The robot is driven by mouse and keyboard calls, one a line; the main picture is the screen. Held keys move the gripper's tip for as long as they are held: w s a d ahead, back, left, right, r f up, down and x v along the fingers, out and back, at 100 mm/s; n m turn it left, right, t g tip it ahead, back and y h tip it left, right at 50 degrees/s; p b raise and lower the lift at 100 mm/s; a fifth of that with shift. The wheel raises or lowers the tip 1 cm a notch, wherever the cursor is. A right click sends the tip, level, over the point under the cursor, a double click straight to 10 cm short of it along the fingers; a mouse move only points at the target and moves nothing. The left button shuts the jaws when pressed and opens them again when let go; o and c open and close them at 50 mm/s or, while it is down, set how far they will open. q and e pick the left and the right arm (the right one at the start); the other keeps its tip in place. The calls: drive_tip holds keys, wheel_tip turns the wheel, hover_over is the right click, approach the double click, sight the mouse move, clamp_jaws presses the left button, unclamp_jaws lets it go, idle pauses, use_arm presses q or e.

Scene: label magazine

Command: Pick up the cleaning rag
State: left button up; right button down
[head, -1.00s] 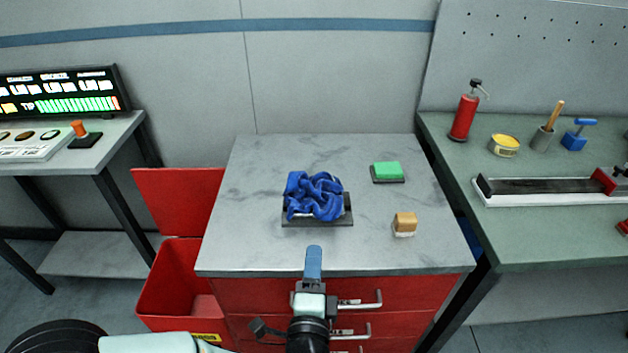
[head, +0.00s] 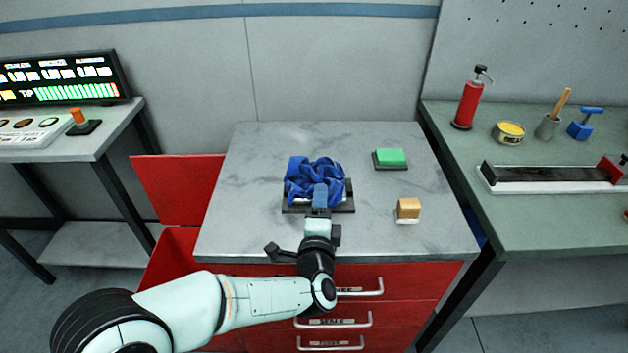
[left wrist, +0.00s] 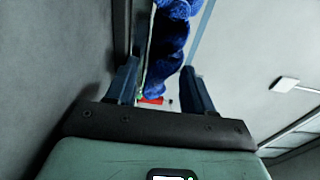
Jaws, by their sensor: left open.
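The blue cleaning rag (head: 314,176) lies crumpled on a dark flat tray (head: 347,204) on top of the grey cabinet. My left gripper (head: 320,190) is at the near edge of the rag and covers part of it in the head view. In the left wrist view the two fingers of my left gripper (left wrist: 158,85) stand apart, with the rag (left wrist: 168,45) showing between and beyond their tips. I cannot tell whether the fingers touch it. My right gripper is not in view.
A green-topped block (head: 390,158) and a tan-and-white block (head: 408,209) sit on the right of the cabinet top (head: 265,235). A green workbench (head: 540,220) with a red bottle (head: 468,104) is at the right.

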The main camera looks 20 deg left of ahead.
use_arm(q)
drive_tip(key=c, duration=0.8)
drive_tip(key=shift+r, duration=0.15)
